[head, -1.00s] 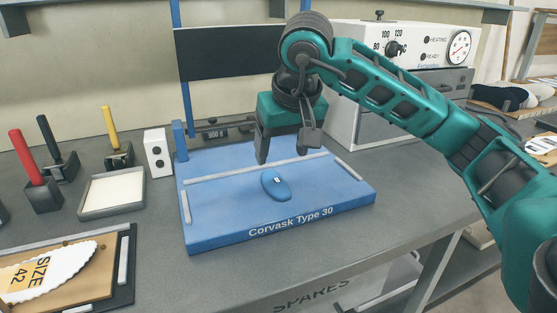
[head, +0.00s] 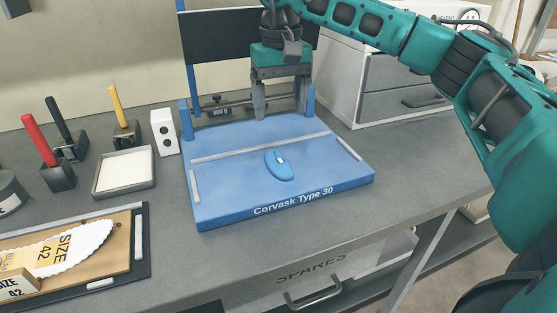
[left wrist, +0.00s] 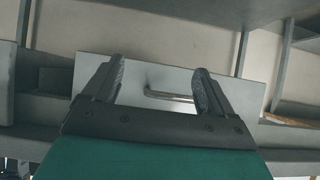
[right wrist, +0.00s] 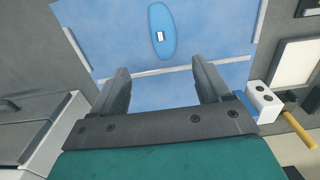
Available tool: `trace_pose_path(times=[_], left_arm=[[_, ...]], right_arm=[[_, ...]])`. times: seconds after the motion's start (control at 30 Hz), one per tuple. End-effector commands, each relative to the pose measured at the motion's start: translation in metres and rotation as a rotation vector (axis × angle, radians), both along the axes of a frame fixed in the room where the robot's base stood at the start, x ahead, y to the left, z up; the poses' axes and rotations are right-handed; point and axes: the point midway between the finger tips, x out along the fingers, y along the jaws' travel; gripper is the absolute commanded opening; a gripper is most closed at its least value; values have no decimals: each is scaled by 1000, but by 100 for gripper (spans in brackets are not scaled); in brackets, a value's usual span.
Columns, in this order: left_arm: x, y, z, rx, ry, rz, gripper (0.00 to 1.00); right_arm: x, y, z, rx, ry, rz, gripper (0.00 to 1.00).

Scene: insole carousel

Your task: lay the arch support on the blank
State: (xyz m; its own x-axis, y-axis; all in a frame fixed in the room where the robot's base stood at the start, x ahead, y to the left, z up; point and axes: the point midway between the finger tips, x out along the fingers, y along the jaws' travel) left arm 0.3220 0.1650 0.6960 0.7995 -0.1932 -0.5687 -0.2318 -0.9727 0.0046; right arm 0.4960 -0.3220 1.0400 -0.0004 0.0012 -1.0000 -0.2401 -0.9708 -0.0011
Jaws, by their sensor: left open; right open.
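The arch support, a small blue oval pad (head: 279,165) with a pale label, lies on the blue board (head: 235,200) marked "Corvask Type 30". It also shows in the right wrist view (right wrist: 161,28). My right gripper (head: 281,110) is open and empty, above the back of the board, behind the pad and apart from it. The blank, a white scalloped insole shape marked "SIZE 42" (head: 85,243), lies on a wooden board at the lower left, partly cut off. My left gripper (left wrist: 160,68) is open and empty, before a pale panel with a bar handle; the head view does not show it.
A shallow tray (head: 126,188), a white two-holed block (head: 164,131) and red, black and yellow handles in holders stand left of the blue board. A thin rail (head: 260,147) crosses that board. A grey drawer unit (head: 400,90) stands behind right. Bench in front is clear.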

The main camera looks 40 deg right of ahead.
Motion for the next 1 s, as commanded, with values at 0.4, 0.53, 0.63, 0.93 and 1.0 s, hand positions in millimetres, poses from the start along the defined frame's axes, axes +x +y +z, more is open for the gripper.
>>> trace_pose_path(times=[0.4, 0.53, 0.63, 0.93, 1.0], left_arm=[[3, -8, -1, -14, -5, -11, 86], [5, -10, 2, -19, -11, -12, 86], [6, -11, 1, -21, -13, -12, 86], [6, -11, -1, -21, -9, -13, 86], [7, -11, -1, -22, -10, -13, 86]], right_arm=[[-1, 0, -64, -2, 1, -1, 77], [-2, 3, -75, -2, 1, -1, 77], [-3, 7, -90, -2, 3, 1, 77], [-3, 9, -118, -2, 0, -2, 77], [-3, 9, -118, -1, -2, -2, 77]])
